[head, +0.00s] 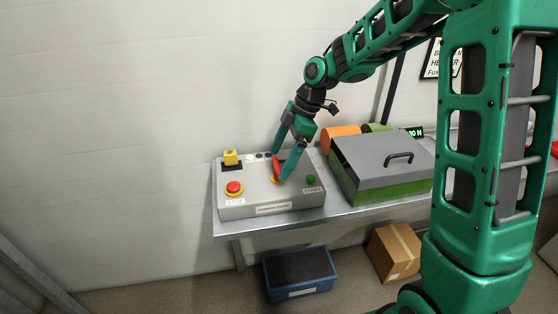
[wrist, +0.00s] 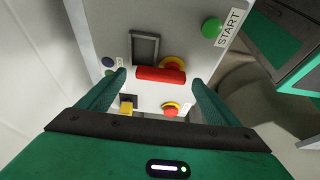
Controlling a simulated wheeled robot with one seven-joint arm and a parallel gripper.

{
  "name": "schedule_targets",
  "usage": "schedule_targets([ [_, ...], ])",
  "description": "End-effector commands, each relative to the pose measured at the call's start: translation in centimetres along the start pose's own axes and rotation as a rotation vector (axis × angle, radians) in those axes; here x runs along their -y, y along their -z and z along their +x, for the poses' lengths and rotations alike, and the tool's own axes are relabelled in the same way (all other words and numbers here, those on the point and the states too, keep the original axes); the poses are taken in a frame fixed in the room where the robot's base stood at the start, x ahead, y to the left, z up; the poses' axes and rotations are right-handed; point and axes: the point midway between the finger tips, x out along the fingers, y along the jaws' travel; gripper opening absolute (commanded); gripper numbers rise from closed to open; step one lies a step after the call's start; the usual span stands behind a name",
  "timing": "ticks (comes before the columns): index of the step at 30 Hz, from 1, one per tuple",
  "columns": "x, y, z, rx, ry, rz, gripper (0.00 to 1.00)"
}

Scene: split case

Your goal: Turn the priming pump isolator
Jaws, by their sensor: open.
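A grey control box (head: 250,195) stands on the shelf. The isolator is a red bar handle (head: 277,166) on a yellow disc on its top face; no name for it is readable. The red handle also shows in the wrist view (wrist: 160,75), lying crosswise with the yellow disc (wrist: 174,62) partly behind it. My gripper (head: 279,164) is open, with one finger on each side of the handle. In the wrist view my gripper (wrist: 159,78) has a gap between each fingertip and the handle's ends. Contact cannot be told from the head view.
The box also bears a red STOP button (head: 234,187), a yellow switch (head: 231,157) and a green START button (head: 311,180). A grey-lidded green case (head: 385,160) stands to the right. A blue bin (head: 299,274) and a cardboard box (head: 395,252) are below the shelf.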

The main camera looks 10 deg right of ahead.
Motion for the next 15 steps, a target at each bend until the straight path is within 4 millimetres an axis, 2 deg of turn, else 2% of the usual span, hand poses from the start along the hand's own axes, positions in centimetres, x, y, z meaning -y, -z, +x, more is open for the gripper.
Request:
schedule_targets([
  [4, 0.06, 0.04, 1.03, 0.000, 0.001, -0.001, 0.85],
  [13, 0.03, 0.02, 1.22, 0.000, 0.000, -0.001, 0.85],
  [14, 0.03, 0.01, 1.22, 0.000, 0.000, -0.001, 0.83],
  [15, 0.03, 0.01, 1.21, 0.000, 0.000, 0.000, 0.73],
])
